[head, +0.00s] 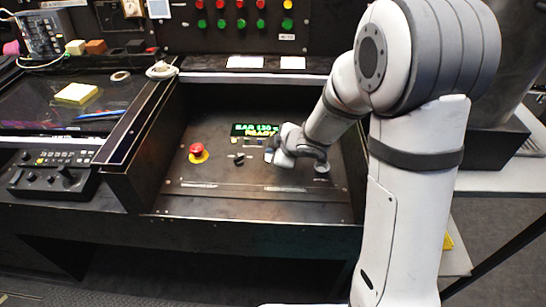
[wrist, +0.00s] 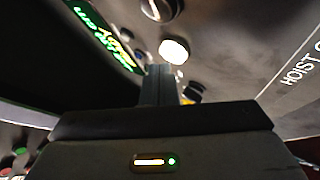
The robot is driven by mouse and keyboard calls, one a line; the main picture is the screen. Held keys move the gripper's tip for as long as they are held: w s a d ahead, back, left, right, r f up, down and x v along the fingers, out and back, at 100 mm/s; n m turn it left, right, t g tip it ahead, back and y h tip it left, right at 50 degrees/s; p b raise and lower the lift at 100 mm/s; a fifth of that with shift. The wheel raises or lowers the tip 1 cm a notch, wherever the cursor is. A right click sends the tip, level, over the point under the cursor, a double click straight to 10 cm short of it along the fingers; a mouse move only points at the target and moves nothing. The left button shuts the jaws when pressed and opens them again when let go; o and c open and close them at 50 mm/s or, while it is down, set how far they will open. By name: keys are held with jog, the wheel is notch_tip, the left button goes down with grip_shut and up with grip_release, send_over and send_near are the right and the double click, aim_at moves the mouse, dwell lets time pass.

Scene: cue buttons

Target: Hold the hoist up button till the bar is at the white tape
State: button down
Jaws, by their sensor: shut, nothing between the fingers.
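My gripper (head: 271,156) is shut and empty, low over the sloped dark control panel (head: 215,180). In the wrist view its closed fingers (wrist: 158,84) point toward a round, pale, bright button (wrist: 173,50). A gap or contact between fingertips and button cannot be told. A "HOIST" label (wrist: 300,65) is printed on the panel at right; which button is hoist up is not readable. A green display (head: 256,129) reads about "BAR 130" and "READY". I cannot make out the bar or the white tape.
A red mushroom button (head: 197,151) on a yellow base sits left on the panel. A black knob (head: 239,158) lies between it and my gripper. Another round control (head: 321,168) is at right. A raised side wall (head: 135,150) bounds the panel at left.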

jog(key=shift+f+b, duration=0.35)
jog(key=shift+f, duration=0.3)
dwell(0.5)
dwell(5.2)
jog(key=shift+r+p, duration=0.85)
jog(key=shift+p, duration=0.1)
jog(key=shift+r, duration=0.1)
notch_tip(320, 180, up, 5)
jog(key=p, duration=0.5)
